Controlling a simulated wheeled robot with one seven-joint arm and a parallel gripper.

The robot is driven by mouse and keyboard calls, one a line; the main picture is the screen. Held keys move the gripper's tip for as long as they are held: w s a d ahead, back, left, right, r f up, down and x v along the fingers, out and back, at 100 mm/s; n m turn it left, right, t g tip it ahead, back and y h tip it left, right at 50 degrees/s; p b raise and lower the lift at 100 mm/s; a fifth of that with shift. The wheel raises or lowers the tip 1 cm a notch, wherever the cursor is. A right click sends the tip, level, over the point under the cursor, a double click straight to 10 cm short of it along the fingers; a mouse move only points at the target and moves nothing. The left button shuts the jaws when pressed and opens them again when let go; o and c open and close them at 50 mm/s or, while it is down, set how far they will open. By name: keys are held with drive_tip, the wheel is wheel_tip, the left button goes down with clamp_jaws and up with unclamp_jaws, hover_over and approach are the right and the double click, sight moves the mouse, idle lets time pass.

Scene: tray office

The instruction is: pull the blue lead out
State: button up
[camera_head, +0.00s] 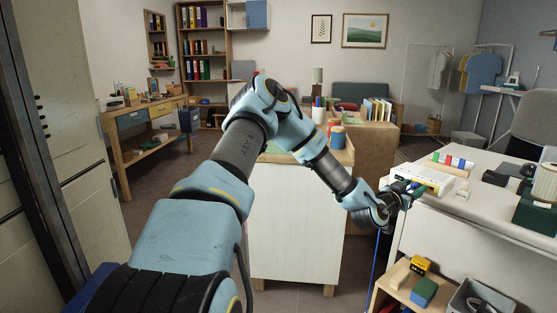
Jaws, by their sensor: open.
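A blue lead (374,262) hangs down past the edge of the white desk, below my arm's end. A small blue part (413,186), which looks like its plug, shows at the left end of a white box (428,178) on the desk. My gripper (407,189) is open at that end of the box, close around or beside the blue part; I cannot tell which. My wrist hides the stretch of lead between the plug and the hanging part.
A rack of coloured blocks (452,161) stands behind the box, and a small cream object (463,193) is to its right. A wooden shelf (395,272) with a yellow block (420,265) and a grey bin (475,299) is below. A white cabinet (290,225) stands left of the desk.

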sight(412, 187)
drive_tip(key=shift+c, duration=0.3)
clamp_jaws()
idle(0.3)
idle(0.9)
drive_tip(key=shift+a, duration=0.15)
drive_tip(key=shift+v, duration=2.9)
drive_tip(key=shift+s, duration=0.1)
drive_tip(key=shift+v, duration=1.45)
